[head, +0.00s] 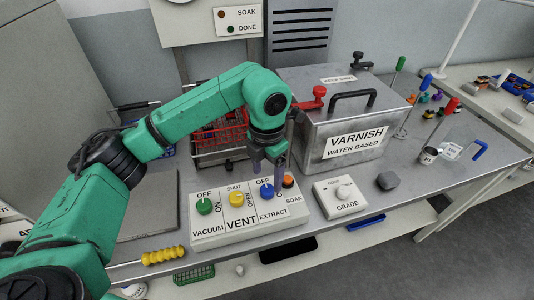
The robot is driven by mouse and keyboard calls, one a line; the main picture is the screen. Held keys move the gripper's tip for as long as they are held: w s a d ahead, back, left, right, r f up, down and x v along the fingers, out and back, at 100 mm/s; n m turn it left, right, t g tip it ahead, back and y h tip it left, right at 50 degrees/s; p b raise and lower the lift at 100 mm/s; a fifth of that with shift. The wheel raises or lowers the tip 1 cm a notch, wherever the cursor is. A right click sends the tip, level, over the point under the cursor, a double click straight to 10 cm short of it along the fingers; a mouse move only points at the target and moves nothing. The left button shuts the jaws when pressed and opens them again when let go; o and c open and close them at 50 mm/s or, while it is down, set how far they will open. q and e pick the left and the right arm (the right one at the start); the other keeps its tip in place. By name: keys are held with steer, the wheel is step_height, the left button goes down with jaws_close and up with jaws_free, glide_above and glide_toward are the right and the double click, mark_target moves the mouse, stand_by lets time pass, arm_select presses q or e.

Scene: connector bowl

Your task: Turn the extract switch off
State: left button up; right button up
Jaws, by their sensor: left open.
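The white control panel (240,229) sits near the front edge of the bench. Its EXTRACT switch (267,191) is a blue knob, with OFF printed above it; the other position label is partly hidden by my gripper. I cannot tell which way the knob points. My left gripper (268,176) is open, pointing down directly above and behind the blue knob. One finger is to its right and one is behind it to the left. I cannot tell whether they touch it. My right gripper is not in view.
Left of the blue knob are a yellow VENT knob (236,199) and a green VACUUM knob (204,206). An orange SOAK button (288,181) is close on the right. A GRADE dial box (340,198) and a VARNISH tank (345,115) stand right. A red wire basket (215,140) is behind.

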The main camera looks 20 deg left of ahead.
mark_target(267, 188)
arm_select(q)
step_height(267, 188, up, 10)
steer(key=shift+f, duration=0.2)
